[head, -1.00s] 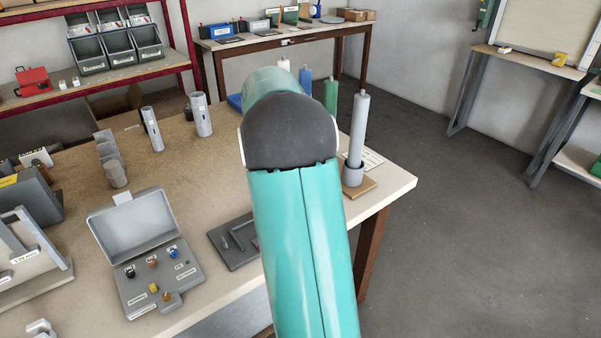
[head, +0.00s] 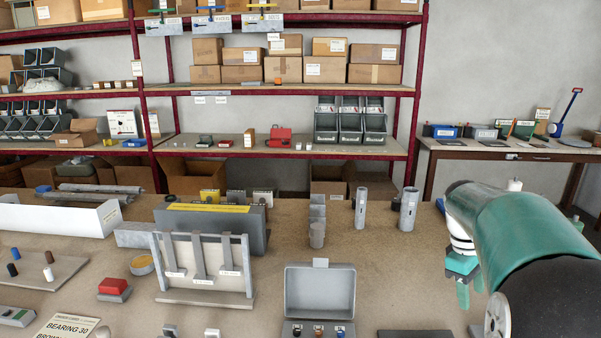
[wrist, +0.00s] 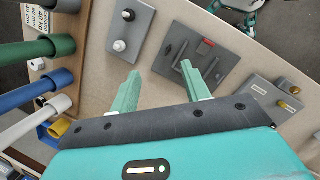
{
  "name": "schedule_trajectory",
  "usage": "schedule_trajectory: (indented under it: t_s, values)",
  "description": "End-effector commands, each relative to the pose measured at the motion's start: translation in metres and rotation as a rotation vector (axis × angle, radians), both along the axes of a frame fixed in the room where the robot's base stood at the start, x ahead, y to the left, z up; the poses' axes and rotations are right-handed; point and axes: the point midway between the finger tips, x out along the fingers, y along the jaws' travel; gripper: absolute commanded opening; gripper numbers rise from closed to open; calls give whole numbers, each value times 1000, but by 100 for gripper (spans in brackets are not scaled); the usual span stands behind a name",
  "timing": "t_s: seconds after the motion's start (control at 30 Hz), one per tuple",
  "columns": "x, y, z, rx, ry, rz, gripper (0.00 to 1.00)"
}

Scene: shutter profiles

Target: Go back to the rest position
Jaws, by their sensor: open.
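My gripper (wrist: 162,88) is open and empty in the wrist view, its two green fingers spread apart above the pale workbench. A dark grey plate (wrist: 174,58) with slots and a red piece lies beneath and beyond the right finger. In the head view my gripper (head: 462,284) shows small at the right, hanging below my green arm, to the right of the grey open-lidded case (head: 320,291) and the upright grey tubes (head: 408,209). My arm hides much of the bench's right end.
Green, blue and white tubes (wrist: 30,105) lie close at the left in the wrist view. A grey block (wrist: 132,28) with black and white knobs is near them. A stand with grey profiles (head: 203,268) and a red block (head: 114,287) are on the bench's left. Shelves line the back wall.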

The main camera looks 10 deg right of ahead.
Motion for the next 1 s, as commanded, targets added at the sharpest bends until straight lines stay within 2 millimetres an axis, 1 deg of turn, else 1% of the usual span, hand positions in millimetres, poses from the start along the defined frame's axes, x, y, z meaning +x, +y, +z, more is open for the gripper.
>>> schedule_trajectory:
  t_s: [0.03,0.07,0.1,0.17,0.2,0.27,0.3,0.37,0.4,0.47,0.5,0.6,0.7,0.8,0.9,1.0]
  values:
    - [-3,23,10,-4,-47,-9,47]
    - [-5,35,13,-3,-76,-22,47]
    - [-9,52,18,-2,-112,-37,47]
    - [-15,76,24,3,-166,-61,47]
    - [-19,91,27,10,-202,-77,47]
    - [-27,114,31,21,-253,-101,47]
    - [-33,129,33,31,-289,-117,47]
    - [-43,151,35,47,-339,-142,47]
    - [-50,165,36,61,-370,-159,47]
    - [-61,185,35,82,-417,-184,47]
    - [-69,198,35,99,-449,-204,47]
    - [-90,228,31,146,-521,-251,47]
    - [-110,254,24,198,-585,-297,47]
    - [-127,272,17,245,-632,-338,47]
    - [-138,283,10,278,-659,-367,47]
    - [-142,287,8,292,-671,-382,47]
